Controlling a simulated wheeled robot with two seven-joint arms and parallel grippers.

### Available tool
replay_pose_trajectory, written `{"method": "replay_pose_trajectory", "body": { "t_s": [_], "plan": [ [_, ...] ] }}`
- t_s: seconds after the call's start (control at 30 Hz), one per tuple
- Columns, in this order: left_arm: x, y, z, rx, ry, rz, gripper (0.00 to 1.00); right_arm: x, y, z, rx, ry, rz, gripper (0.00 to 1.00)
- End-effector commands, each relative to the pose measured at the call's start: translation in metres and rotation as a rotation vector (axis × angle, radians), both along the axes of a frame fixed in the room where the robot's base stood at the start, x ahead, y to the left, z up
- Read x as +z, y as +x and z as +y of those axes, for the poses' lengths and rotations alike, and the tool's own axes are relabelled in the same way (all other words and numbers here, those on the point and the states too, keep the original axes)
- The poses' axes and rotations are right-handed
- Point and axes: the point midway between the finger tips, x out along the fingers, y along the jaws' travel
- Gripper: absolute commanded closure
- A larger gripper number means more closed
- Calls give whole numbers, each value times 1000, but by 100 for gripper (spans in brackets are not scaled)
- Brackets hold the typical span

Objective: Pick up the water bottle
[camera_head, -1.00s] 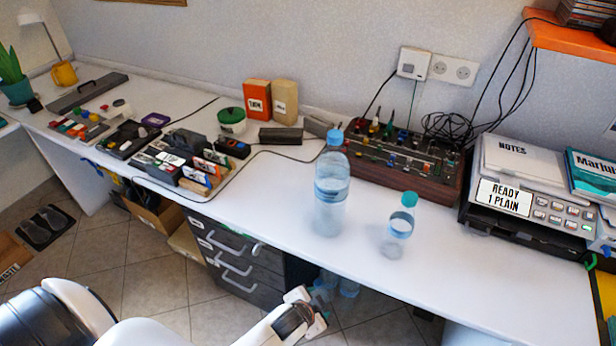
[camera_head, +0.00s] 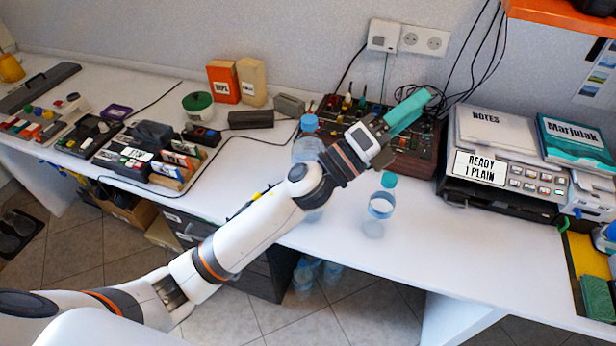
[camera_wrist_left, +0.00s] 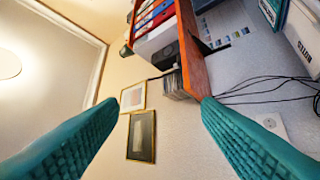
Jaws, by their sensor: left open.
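A large clear water bottle (camera_head: 306,148) with a blue cap stands upright on the white desk. My left forearm crosses in front of it and hides its middle. A smaller clear bottle (camera_head: 381,205) with a teal cap stands upright to its right. My left gripper (camera_head: 424,99), with teal fingers, is above the desk to the right of the large bottle and higher in the picture than the small one. In the left wrist view its fingers are wide apart with nothing between them, and no bottle shows. My right gripper is not in view.
A brown box of electronics (camera_head: 413,158) stands behind the bottles. A printer (camera_head: 508,180) is at the right. An orange shelf (camera_head: 560,20) hangs at the upper right.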

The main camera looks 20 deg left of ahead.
Motion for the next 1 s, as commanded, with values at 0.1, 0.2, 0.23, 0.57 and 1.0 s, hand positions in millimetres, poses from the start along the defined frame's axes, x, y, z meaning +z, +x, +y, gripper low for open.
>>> {"method": "replay_pose_trajectory", "body": {
  "t_s": [0.1,0.2,0.23,0.57,1.0],
  "plan": [
    [24,-24,-49,-138,314,-408,42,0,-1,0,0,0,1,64],
    [16,-43,-77,-259,587,-733,42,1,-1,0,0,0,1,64],
    [10,-46,-81,-297,671,-827,42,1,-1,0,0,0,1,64],
    [-57,0,2,-863,1640,-1573,42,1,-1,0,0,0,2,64],
    [-3,51,166,-1495,2244,-1494,42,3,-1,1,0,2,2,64]
  ]
}}
